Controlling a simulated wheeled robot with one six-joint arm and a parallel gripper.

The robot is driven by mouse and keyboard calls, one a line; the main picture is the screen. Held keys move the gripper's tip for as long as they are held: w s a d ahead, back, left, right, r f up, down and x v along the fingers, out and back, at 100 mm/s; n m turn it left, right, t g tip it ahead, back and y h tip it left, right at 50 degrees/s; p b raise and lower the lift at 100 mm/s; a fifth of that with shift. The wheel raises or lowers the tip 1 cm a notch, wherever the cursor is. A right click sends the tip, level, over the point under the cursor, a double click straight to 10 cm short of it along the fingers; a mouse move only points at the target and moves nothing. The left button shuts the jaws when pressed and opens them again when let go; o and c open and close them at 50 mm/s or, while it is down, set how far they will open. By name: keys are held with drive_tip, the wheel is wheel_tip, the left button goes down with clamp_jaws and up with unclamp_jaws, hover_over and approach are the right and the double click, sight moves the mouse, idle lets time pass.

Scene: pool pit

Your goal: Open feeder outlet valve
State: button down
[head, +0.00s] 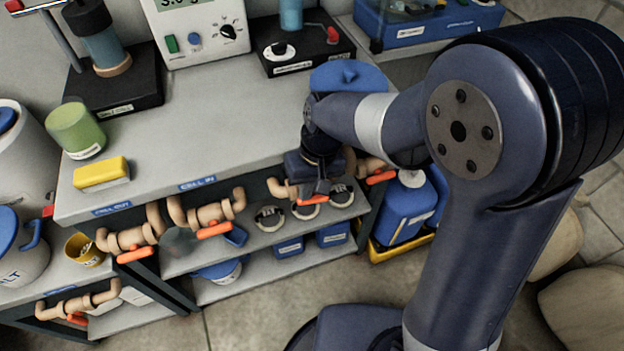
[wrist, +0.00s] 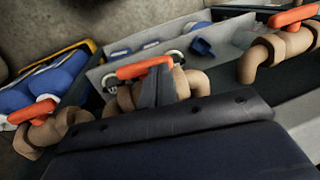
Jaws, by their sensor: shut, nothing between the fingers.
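Several tan pipe valves with orange lever handles run along the bench's front edge. My gripper (head: 318,186) points down at the third valve from the left on this edge, with its handle (head: 313,200) beside the fingers. In the wrist view, the closed dark fingers (wrist: 166,86) stand at the right end of this handle (wrist: 142,68), in front of the tan pipe. I cannot tell whether they touch it. A further handle (head: 381,177) is to the right. My arm hides any label above these two valves, so I cannot tell which is the feeder outlet.
Valves under the CELL OUT label (head: 111,209) and CELL IN label (head: 198,183) are to the left. Shelves (head: 250,245) with rings and blue boxes lie below. A blue jug (head: 408,205) stands in a yellow tray at right. The floor (head: 255,320) in front is clear.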

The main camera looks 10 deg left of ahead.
sight(314, 196)
drive_tip(key=shift+s+a+f, duration=0.15)
drive_tip(key=shift+f, duration=0.1)
idle(0.3)
drive_tip(key=shift+w+d+f, duration=0.2)
drive_tip(key=shift+d+f, duration=0.1)
drive_tip(key=shift+d, duration=0.35)
drive_tip(key=shift+w+r, duration=0.1)
drive_tip(key=shift+r, duration=0.25)
wheel_tip(314, 196, up, 14)
drive_tip(key=p, duration=0.4)
drive_tip(key=shift+w+d, duration=0.15)
drive_tip(key=shift+w, duration=0.05)
drive_tip(key=shift+f, duration=0.15)
